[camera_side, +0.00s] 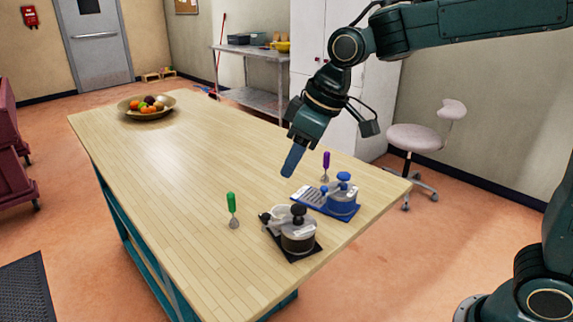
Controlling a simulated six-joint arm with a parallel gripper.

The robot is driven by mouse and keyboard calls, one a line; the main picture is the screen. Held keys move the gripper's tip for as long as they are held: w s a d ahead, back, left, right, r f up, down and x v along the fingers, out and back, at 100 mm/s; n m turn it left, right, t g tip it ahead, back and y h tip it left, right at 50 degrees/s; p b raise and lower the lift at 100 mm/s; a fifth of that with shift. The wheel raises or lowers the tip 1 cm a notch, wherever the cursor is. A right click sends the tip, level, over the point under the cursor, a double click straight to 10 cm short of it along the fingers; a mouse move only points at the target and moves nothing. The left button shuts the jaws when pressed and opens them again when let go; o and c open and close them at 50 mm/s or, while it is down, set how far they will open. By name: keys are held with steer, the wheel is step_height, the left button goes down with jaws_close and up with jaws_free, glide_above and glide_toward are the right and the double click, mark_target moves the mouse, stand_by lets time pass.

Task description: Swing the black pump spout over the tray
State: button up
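The black pump (298,240), a round grey pot with a black knob on top, stands upright on a black base (309,252) near the table's front right corner. A small black part (265,218) sticks out at its left, beside a pale piece; I cannot tell whether it is the spout. The black pump's tray is not clearly visible. A blue pump (342,202) stands just behind to the right on a blue base with a pale slotted tray (309,196). My gripper (291,164) points down above the table, behind both pumps and apart from them. Its blue fingers overlap; no held object shows.
A green-handled tool (231,206) stands left of the black pump; a purple-handled one (326,165) stands behind the blue pump. A fruit bowl (147,106) sits at the table's far end. The middle of the wooden table (180,165) is clear.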

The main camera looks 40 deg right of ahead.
mark_target(266, 215)
steer(key=shift+f, duration=0.15)
steer(key=x, duration=1.3)
steer(key=shift+w+f, duration=0.2)
jaws_close()
